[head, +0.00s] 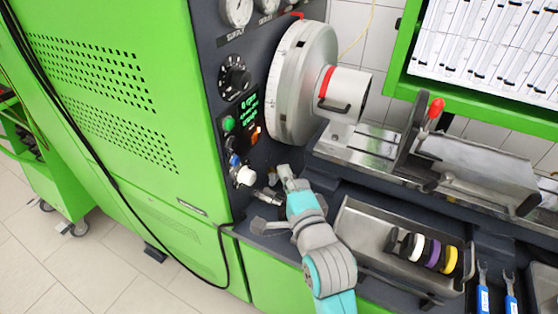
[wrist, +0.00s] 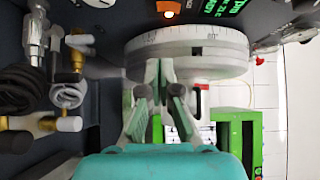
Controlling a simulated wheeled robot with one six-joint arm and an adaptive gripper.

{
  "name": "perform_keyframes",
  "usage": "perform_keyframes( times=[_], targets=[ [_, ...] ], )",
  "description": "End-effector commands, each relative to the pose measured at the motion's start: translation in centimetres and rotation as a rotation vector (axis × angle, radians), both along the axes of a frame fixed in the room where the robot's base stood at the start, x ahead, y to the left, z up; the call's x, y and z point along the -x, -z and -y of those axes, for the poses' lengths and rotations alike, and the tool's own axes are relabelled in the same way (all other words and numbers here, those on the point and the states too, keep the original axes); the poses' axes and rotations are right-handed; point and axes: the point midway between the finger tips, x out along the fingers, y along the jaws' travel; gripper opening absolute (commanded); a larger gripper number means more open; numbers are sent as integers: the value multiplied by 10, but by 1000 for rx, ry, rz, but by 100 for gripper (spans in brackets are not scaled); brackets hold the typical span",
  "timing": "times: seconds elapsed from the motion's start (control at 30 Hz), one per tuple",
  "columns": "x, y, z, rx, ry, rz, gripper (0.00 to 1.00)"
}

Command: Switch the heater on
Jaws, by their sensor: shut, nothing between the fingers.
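The heater control is not labelled readably. An orange lit switch (head: 254,132) sits beside the green screen (head: 245,108) on the dark panel. It also shows at the top of the wrist view, an orange switch (wrist: 168,7) with a glowing spot. A round green button (head: 228,124) is left of it, and a black rotary knob (head: 235,78) is above. My gripper (wrist: 160,66) is shut and empty, its fingertips over the graduated disc in the wrist view. In the head view my gripper (head: 284,180) is below the panel controls and apart from the switch.
The large metal disc (head: 298,85) stands right of the panel. Hoses and brass fittings (wrist: 45,123) lie left of my gripper in the wrist view. A metal tray (head: 365,235) with coloured rings is right of my arm. A red-tipped lever (head: 436,108) rises from the bench.

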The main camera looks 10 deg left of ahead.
Motion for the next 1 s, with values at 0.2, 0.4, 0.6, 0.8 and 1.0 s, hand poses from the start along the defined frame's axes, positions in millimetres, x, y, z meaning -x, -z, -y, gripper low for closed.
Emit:
perform_keyframes(
  times=[0.2,0.4,0.6,0.8,1.0],
  targets=[
    [19,2,9,0,0,0,0],
    [22,2,11,0,0,0,0],
    [22,2,10,0,0,0,0],
    [22,2,11,1,1,0,0],
    [33,24,26,62,22,9,0]
  ],
)
